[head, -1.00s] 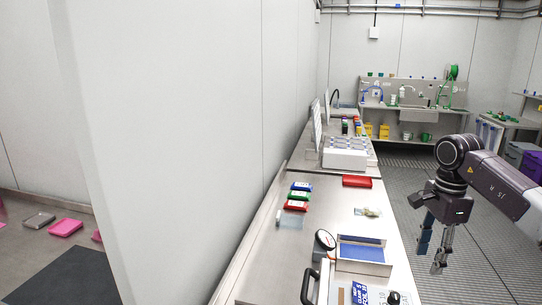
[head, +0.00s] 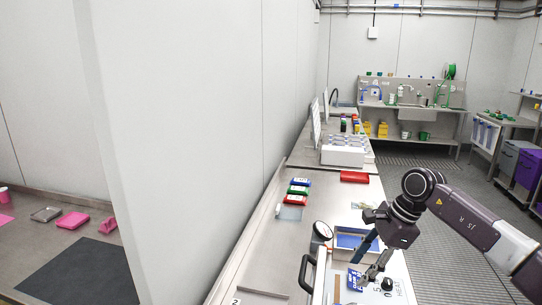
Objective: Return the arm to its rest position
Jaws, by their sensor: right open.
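My right arm comes in from the right in the head view. My right gripper (head: 368,263) is open and empty. It points down and to the left, over the near end of the steel counter, in front of a blue-lined tray (head: 350,238) and covering part of it. Whether the fingers touch anything below cannot be told. My left gripper is not in view.
The steel counter (head: 262,252) runs away along a white wall (head: 200,130). Open floor (head: 440,215) lies right of the counter.

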